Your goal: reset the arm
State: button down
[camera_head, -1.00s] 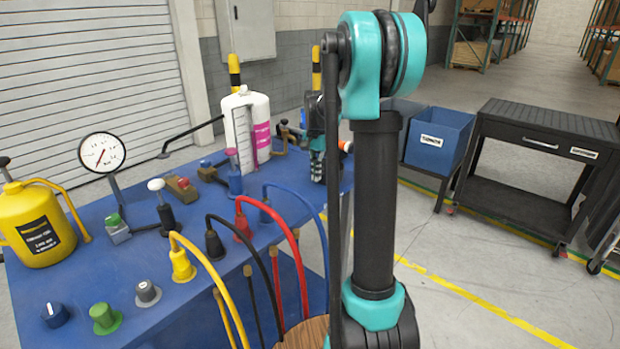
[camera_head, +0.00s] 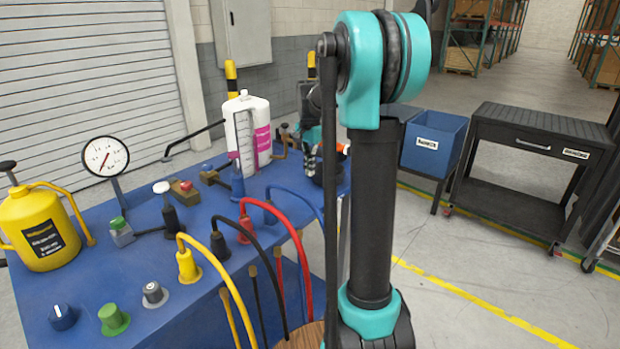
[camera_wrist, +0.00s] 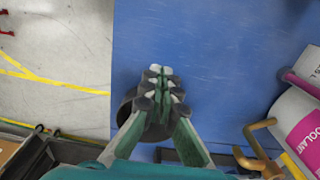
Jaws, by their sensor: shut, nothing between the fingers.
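My gripper (camera_wrist: 161,88) is shut and empty in the wrist view, its fingertips together over the blue tabletop (camera_wrist: 215,60). A dark round thing (camera_wrist: 128,106) lies beneath and behind the fingers; I cannot tell if they touch it. In the head view my gripper (camera_head: 311,160) is small, at the table's far right end, right of the white canister (camera_head: 246,130). My own upright arm link hides part of that end.
On the table stand a yellow can (camera_head: 40,230), a dial gauge (camera_head: 105,156), knobs and several looped cables. A brass-coloured hook (camera_wrist: 262,145) is right of the gripper. A blue bin (camera_head: 434,140) and black cart (camera_head: 535,170) stand right; floor there is clear.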

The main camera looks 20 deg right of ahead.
notch_tip(320, 180, up, 5)
jog(key=s+a+f+n+t, duration=0.2)
jog(key=s+f+n, duration=0.3)
jog(key=s+f, duration=0.5)
jog(key=s+a+f+n+t, duration=0.2)
jog(key=s+f+n, duration=0.3)
jog(key=s+f, duration=0.5)
jog(key=s, duration=0.8)
jog(key=shift+a+n, duration=0.3)
jog(key=shift+a, duration=0.1)
